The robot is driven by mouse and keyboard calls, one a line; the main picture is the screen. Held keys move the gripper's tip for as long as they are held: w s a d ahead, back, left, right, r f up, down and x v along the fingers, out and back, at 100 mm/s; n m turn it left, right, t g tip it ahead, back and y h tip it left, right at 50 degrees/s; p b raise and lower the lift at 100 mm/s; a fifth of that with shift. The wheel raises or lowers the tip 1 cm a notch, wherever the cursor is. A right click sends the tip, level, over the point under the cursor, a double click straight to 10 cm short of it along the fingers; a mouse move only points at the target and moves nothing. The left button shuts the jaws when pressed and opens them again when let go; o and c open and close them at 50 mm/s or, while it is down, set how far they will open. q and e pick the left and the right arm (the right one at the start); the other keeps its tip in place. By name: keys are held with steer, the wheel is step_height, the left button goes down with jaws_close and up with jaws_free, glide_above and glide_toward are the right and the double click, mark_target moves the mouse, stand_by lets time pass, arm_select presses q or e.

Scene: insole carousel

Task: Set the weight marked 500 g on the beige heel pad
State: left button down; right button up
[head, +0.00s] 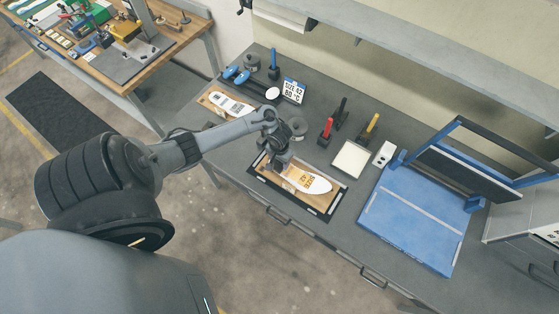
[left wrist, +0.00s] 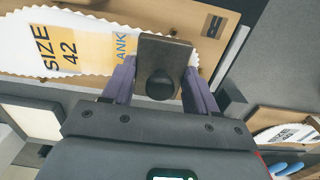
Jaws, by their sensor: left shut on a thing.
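My left gripper (head: 279,163) is shut on a dark, flat-topped block with a round black knob (left wrist: 163,62). No 500 g marking is readable on it, so I cannot tell for sure that it is the weight. The block is over the heel end of a white insole (head: 318,185), which shows "SIZE 42" and part of "BLANK" in the left wrist view (left wrist: 20,45). The block hides that heel end, and no beige heel pad is clearly visible. I cannot tell whether the block touches the insole. My right gripper is not in view.
The insole lies on a dark-edged wooden board (head: 324,210). A grey round object (head: 297,127) stands just behind the gripper. Red (head: 326,130), black (head: 340,113) and yellow (head: 370,127) handled tools stand behind. A white square pad (head: 350,159) and a blue frame (head: 415,220) are to the right.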

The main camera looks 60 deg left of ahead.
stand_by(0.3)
arm_select(q)
steer(key=shift+c, duration=1.5)
jaws_free()
steer(key=shift+f, duration=0.1)
